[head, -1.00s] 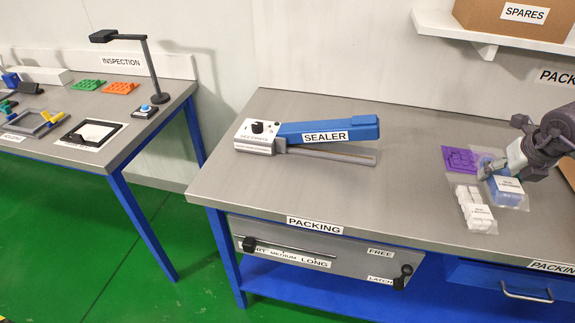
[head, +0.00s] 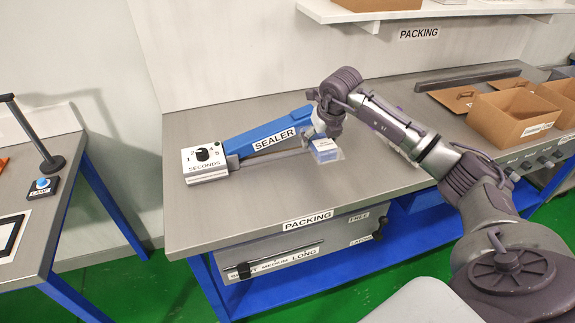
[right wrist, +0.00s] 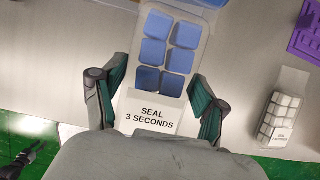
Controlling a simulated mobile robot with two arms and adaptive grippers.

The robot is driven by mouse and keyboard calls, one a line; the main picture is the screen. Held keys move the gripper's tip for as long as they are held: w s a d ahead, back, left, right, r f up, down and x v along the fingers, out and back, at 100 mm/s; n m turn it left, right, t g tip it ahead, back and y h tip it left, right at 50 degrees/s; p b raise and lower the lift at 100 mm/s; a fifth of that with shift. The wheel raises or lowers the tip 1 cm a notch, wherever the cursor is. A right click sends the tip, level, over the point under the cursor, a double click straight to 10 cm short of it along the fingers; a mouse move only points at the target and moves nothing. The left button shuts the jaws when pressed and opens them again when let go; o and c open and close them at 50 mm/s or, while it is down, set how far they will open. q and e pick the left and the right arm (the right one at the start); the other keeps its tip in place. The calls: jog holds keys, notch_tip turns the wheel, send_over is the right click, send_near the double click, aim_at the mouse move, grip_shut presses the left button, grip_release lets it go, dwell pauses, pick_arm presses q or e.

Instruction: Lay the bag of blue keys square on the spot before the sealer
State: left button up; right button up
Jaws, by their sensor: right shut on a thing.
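The bag of blue keys (head: 325,154) is a clear bag of blue caps with a white label. My right gripper (head: 318,133) is shut on it by the open right end of the sealer (head: 270,140), over the packing table. In the right wrist view the bag (right wrist: 166,55) lies between the two fingers of the gripper (right wrist: 155,90), its label reading "SEAL 3 SECONDS". Whether the bag touches the table I cannot tell. No marked spot shows on the bare grey top before the sealer.
In the right wrist view a bag of white keys (right wrist: 279,120) and a purple piece (right wrist: 306,35) lie to the right. Cardboard boxes (head: 515,115) stand farther right on the packing table (head: 250,205). The table top before the sealer is clear.

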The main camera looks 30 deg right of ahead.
jog(key=p, duration=0.2)
send_over(291, 171)
jog(key=s, duration=0.2)
jog(key=x, duration=0.3)
jog(key=shift+s+a+f, duration=0.2)
jog(key=shift+s+f, duration=0.1)
jog(key=shift+f, duration=0.1)
jog(key=shift+w+a+f, duration=0.1)
jog(key=shift+a+f, duration=0.1)
jog(key=shift+f, duration=0.35)
notch_tip(291, 171, down, 3)
jog(key=shift+f+p, duration=0.1)
jog(key=shift+p, duration=0.4)
jog(key=shift+f, duration=0.1)
jog(key=shift+f, duration=0.1)
jog(key=o, duration=0.8)
jog(key=shift+f, duration=0.15)
jog(key=o, duration=0.5)
